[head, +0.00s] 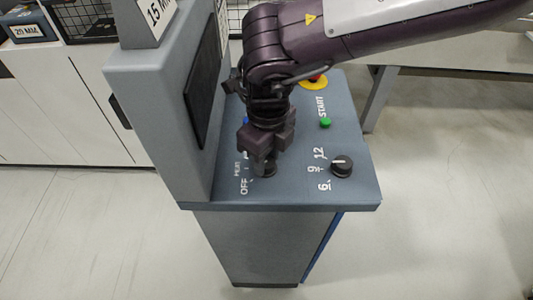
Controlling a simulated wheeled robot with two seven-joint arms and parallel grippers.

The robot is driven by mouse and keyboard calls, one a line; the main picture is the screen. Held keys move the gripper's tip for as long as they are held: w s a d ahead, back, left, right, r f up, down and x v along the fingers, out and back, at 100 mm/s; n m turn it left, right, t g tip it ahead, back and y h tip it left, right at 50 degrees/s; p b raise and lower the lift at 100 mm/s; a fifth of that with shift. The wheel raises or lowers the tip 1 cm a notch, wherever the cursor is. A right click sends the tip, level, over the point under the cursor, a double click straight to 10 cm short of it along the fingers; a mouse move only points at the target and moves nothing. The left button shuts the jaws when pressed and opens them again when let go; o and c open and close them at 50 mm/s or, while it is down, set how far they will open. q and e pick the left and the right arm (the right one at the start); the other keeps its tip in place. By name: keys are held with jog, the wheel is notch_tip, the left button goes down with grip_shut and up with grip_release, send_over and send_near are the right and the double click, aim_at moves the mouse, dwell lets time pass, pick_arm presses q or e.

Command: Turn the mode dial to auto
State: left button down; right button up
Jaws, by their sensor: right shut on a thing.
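The mode dial (268,170) is a small dark knob on the grey-blue control panel (305,197), beside printed labels of which OFF (244,186) is readable. My right gripper (262,165) comes down from above and is shut on the dial. The fingers cover most of the knob, so its pointer direction is hidden. The label nearest the gripper is partly covered. My left gripper is not in view.
A second black knob (341,167) with labels 6, 9 and 12 is to the right. A green START button (325,122) and a partly hidden red and yellow stop button (315,83) are behind. A dark screen (203,85) stands upright close to the left of my gripper.

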jog(key=shift+m, duration=0.3)
jog(key=m+b, duration=0.1)
jog(key=m, duration=0.3)
jog(key=m+b, duration=0.1)
jog(key=m, duration=0.4)
jog(key=shift+m, duration=0.4)
jog(key=m, duration=0.2)
jog(key=shift+r+m, duration=0.1)
jog(key=shift+m, duration=0.3)
jog(key=m+p, duration=0.1)
jog(key=m, duration=0.3)
jog(key=shift+m+t, duration=0.3)
jog(key=o, duration=1)
